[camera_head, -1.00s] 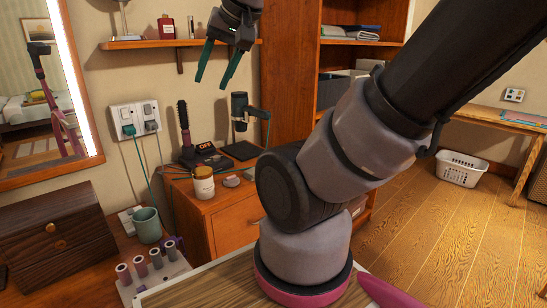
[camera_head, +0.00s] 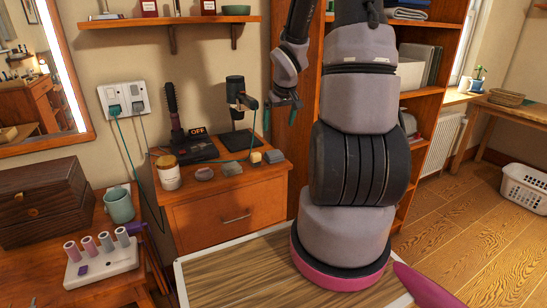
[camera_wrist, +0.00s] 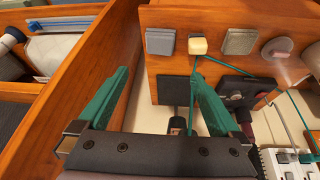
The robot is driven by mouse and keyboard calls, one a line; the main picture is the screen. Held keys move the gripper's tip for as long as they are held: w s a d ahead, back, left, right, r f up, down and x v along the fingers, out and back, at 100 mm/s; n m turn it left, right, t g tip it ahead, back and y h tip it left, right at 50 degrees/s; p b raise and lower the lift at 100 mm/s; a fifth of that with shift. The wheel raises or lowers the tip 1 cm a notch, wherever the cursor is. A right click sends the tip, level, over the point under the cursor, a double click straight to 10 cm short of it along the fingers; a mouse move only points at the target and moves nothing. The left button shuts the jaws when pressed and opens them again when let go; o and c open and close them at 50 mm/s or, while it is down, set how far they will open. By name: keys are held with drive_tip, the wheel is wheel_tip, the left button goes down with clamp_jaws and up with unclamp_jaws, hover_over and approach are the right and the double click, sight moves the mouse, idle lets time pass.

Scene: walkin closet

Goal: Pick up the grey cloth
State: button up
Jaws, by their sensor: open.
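No grey cloth can be told for certain. A small flat grey square (camera_head: 274,156) lies at the right end of the wooden cabinet top; it also shows in the wrist view (camera_wrist: 160,41). A second, grey-green flat piece (camera_head: 232,169) lies left of it, seen too in the wrist view (camera_wrist: 239,41). Folded cloths (camera_head: 408,10) are stacked on the upper shelf at right, partly cut off. My gripper (camera_head: 281,113) hangs above the cabinet's right end. In the wrist view its green fingers (camera_wrist: 160,80) are apart with nothing between them.
A yellow block (camera_head: 255,157) sits between the two grey pieces. The tall bookcase (camera_head: 440,105) stands close at right.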

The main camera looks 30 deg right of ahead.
approach(274, 153)
drive_tip(key=f, duration=0.3)
drive_tip(key=shift+w+d+n+y, duration=0.2)
drive_tip(key=shift+w+n+y, duration=0.1)
drive_tip(key=shift+w+y, duration=0.1)
drive_tip(key=shift+w+d+x, duration=0.1)
drive_tip(key=shift+x, duration=1.45)
drive_tip(key=shift+w+d+x, duration=0.15)
drive_tip(key=shift+x, duration=1.4)
drive_tip(key=shift+r, duration=0.1)
drive_tip(key=c, duration=1.2)
drive_tip(key=shift+o, duration=0.2)
drive_tip(key=shift+r, duration=0.1)
wheel_tip(274, 153, up, 10)
